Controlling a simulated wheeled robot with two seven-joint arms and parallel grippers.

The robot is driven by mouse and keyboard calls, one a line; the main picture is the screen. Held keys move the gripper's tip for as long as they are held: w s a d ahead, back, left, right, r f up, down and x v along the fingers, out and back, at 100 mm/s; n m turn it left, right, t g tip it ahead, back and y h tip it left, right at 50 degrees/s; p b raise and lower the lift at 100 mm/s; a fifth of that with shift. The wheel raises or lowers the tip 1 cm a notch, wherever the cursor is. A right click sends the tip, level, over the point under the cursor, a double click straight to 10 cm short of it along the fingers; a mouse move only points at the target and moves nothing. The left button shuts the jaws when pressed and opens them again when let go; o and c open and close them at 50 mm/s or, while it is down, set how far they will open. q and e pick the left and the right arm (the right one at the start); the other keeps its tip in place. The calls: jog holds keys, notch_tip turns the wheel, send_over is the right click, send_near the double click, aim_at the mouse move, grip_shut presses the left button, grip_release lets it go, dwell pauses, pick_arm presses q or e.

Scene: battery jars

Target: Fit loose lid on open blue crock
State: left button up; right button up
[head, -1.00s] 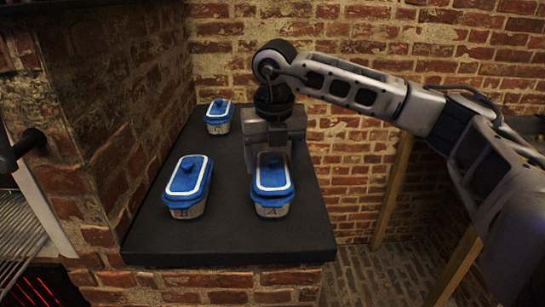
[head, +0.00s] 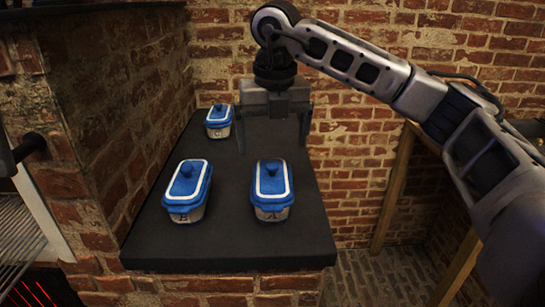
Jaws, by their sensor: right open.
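Crock A (head: 271,213) stands at the front right of the dark slab, and its blue lid (head: 271,180) with a white border and a knob lies flat on top, with no gap that I can see. Crock B (head: 184,214) stands to its left with a blue lid (head: 188,180) on. Crock C (head: 218,131) stands farther back, also with a blue lid (head: 219,114). My right gripper (head: 272,146) is open and empty, above and behind crock A, clear of its lid. My left gripper is not in view.
The dark slab (head: 220,248) has free room in front of the crocks and between them. A brick wall (head: 360,140) rises behind, and a brick pillar (head: 100,140) borders the slab's left side. Wooden posts (head: 392,190) stand to the right.

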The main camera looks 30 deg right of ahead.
notch_tip(320, 180, up, 6)
jog(key=shift+s+a, duration=0.15)
jog(key=shift+s, duration=0.2)
dwell(0.4)
